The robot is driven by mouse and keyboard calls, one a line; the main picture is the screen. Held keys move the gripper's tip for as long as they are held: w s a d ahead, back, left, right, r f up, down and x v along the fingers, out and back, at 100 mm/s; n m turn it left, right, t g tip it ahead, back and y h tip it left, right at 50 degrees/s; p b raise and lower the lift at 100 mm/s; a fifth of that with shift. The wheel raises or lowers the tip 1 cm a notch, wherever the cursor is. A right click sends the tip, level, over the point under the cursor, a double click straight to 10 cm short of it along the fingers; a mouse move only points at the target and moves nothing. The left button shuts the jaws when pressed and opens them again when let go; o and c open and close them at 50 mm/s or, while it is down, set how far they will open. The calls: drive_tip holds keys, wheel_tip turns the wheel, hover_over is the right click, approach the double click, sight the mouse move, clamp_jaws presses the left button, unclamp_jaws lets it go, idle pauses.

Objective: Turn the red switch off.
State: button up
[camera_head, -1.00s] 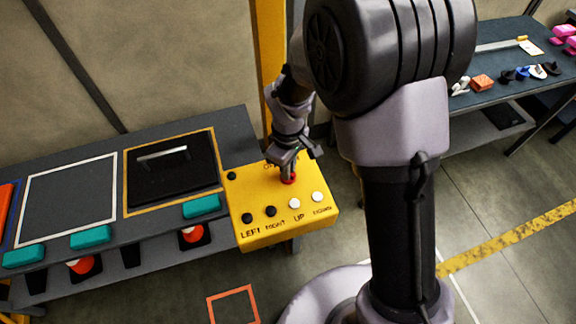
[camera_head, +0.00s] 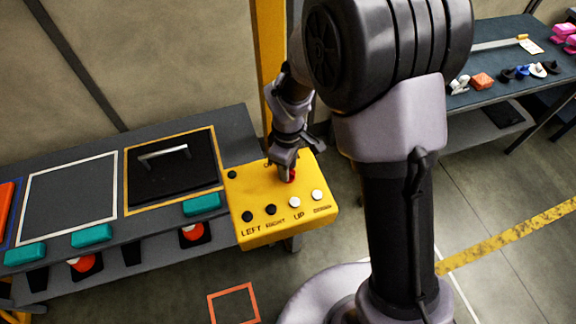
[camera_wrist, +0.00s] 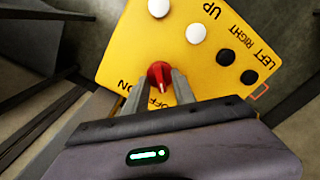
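The red switch (camera_wrist: 159,74) is a round knob on the yellow control box (camera_wrist: 120,55). It also shows in the head view (camera_head: 291,175), partly hidden by my gripper (camera_head: 287,168). In the wrist view my gripper (camera_wrist: 158,82) is over the knob, with one finger on each side of it. The fingers look spread, and I cannot tell whether they touch the knob. A pale mark on the knob points towards the lettering at the box's edge, nearer OFF than ON. The lettering is partly hidden behind the fingers.
Two black buttons (camera_wrist: 237,66) and two white buttons (camera_wrist: 196,33) sit on the same box close to the knob. A yellow post (camera_head: 268,60) stands right behind the box. A grey bench (camera_head: 70,150) with framed panels lies to the left.

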wheel_tip(320, 180, up, 17)
drive_tip(key=p, duration=0.3)
drive_tip(key=shift+r+p, duration=0.2)
drive_tip(key=shift+p, duration=0.2)
